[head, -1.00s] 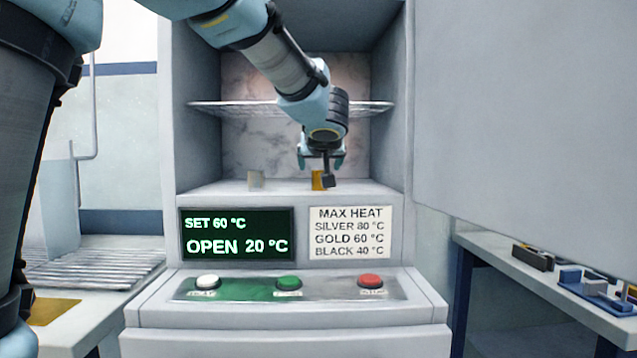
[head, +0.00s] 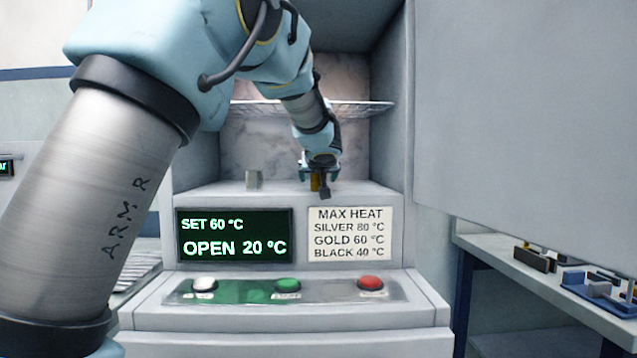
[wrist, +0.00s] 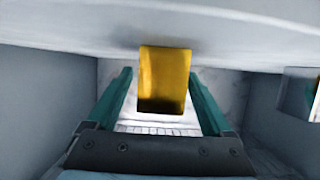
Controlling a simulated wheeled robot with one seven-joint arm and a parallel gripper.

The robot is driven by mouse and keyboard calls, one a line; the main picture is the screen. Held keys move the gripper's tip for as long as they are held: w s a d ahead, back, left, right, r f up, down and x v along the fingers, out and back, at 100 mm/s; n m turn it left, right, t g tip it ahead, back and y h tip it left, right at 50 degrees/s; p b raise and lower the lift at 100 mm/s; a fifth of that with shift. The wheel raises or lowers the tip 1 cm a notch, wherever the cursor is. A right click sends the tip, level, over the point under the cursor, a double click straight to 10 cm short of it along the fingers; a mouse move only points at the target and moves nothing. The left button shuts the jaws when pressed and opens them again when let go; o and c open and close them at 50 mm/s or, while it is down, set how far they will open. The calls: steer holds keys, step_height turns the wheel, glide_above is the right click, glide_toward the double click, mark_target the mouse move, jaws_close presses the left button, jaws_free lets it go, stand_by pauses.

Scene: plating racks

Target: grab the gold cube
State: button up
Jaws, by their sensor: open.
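The gold cube (head: 315,182) stands on the floor of the open cabinet, right of the middle, partly hidden by my gripper in the head view. My gripper (head: 320,174) is open and low over the cabinet floor at the cube. In the wrist view the gold cube (wrist: 165,80) shows between the two teal fingertips of my gripper (wrist: 160,74). A gap shows on its left; its right edge looks very close to the right finger. I cannot tell if they touch.
A silver cube (head: 254,179) stands left of the gold one. A wire shelf (head: 365,108) spans the cabinet above. The cabinet door (head: 520,110) is open at right. A display (head: 235,235) reads "OPEN 20 °C", beside a max heat sign (head: 350,234), with buttons below.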

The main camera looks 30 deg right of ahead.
steer(key=shift+w, duration=0.1)
jaws_close()
stand_by(0.7)
